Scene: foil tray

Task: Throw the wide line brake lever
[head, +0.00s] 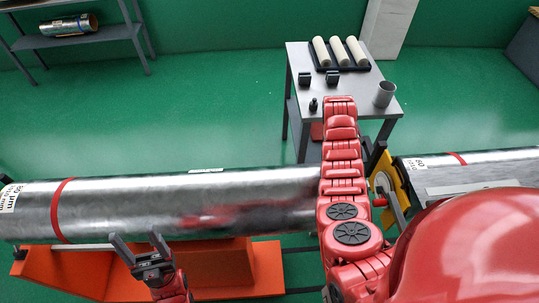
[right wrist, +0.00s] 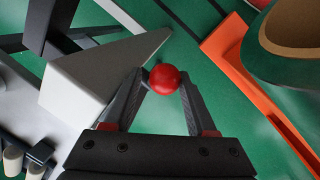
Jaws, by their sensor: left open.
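A red ball knob (right wrist: 164,78) sits between the fingertips of my right gripper (right wrist: 164,80) in the right wrist view. The dark fingers stand close on both sides of it; I cannot tell if they press on it. In the head view, a red knob (head: 380,202) shows by a grey lever arm (head: 396,208) and a yellow plate (head: 386,181), just right of my red arm. My right gripper cannot be made out there. My left gripper (head: 139,246) is open and empty, in front of the wide silver foil roll (head: 130,203).
A grey table (head: 350,91) with rollers, black blocks and a grey cup (head: 384,94) stands behind. A second roll (head: 480,168) lies at right. An orange stand (head: 262,268) is under the wide roll.

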